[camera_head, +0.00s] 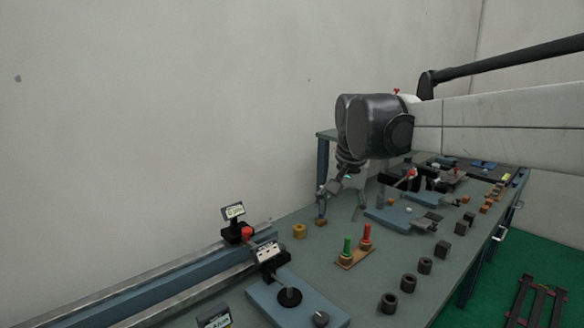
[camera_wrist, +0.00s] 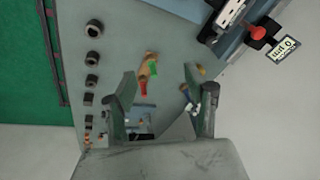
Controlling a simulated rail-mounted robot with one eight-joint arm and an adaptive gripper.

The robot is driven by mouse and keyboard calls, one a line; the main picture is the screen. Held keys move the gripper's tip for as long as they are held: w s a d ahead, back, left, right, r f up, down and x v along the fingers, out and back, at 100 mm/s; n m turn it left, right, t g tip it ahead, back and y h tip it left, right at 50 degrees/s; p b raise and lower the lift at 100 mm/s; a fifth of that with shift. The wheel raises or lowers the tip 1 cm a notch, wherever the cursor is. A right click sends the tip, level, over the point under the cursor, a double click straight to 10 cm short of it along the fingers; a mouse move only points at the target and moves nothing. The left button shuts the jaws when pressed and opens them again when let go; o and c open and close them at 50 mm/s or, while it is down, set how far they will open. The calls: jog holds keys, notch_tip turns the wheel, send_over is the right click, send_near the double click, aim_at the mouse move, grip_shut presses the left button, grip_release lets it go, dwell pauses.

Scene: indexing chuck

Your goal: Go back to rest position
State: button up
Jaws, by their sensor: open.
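My gripper (camera_head: 341,206) hangs from my arm above the far part of the grey-green workbench (camera_head: 330,238). Its two fingers are spread wide. In the wrist view my gripper (camera_wrist: 157,82) also shows spread fingers with nothing held between them. A small copper-coloured block (camera_head: 320,221) shows just below the left finger in the head view; I cannot tell whether they touch.
A wooden stand (camera_head: 346,262) with a green and a red peg and a brass ring (camera_head: 299,231) sit nearer. Dark rings (camera_head: 408,283) and blocks line the right edge. A rail with a red knob (camera_head: 247,233) runs along the left. A pale wall stands behind.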

jog(key=s+d+f+n+t, duration=0.1)
jog(key=s+d+f, duration=0.2)
jog(key=s, duration=0.5)
jog(key=s+d+f+n+t, duration=0.1)
jog(key=s+d+f, duration=0.2)
jog(key=s, duration=0.6)
jog(key=s+d+f+n+t, duration=0.1)
jog(key=s+d+f, duration=0.2)
jog(key=s, duration=0.6)
jog(key=shift+f+t+h, duration=0.3)
jog(key=shift+f+t, duration=0.1)
jog(key=shift+f, duration=0.2)
